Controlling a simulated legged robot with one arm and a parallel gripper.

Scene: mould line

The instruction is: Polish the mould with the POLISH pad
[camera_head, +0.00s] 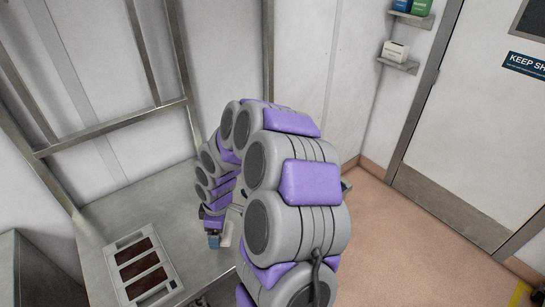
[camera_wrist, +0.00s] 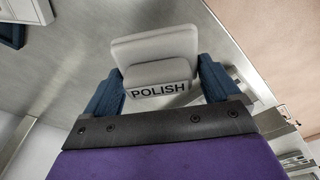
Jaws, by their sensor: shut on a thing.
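The POLISH pad (camera_wrist: 155,48) is a pale block with a rounded plate and a label reading POLISH. In the wrist view my gripper (camera_wrist: 159,86) has its dark blue fingers on both sides of the pad, shut on it. In the head view my gripper (camera_head: 214,240) is low over the steel bench, with a bit of the pale pad beside it; whether the pad touches the bench I cannot tell. The mould (camera_head: 143,270) is a pale grey frame with three dark brown cavities, lying on the bench left of my gripper and apart from it.
The steel bench (camera_head: 115,215) is bare between mould and gripper. A metal frame (camera_head: 110,128) stands along the wall behind it. A grey cabinet (camera_head: 38,270) is at the lower left. Wall shelves (camera_head: 398,65) with small boxes and a door (camera_head: 470,120) are at the right.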

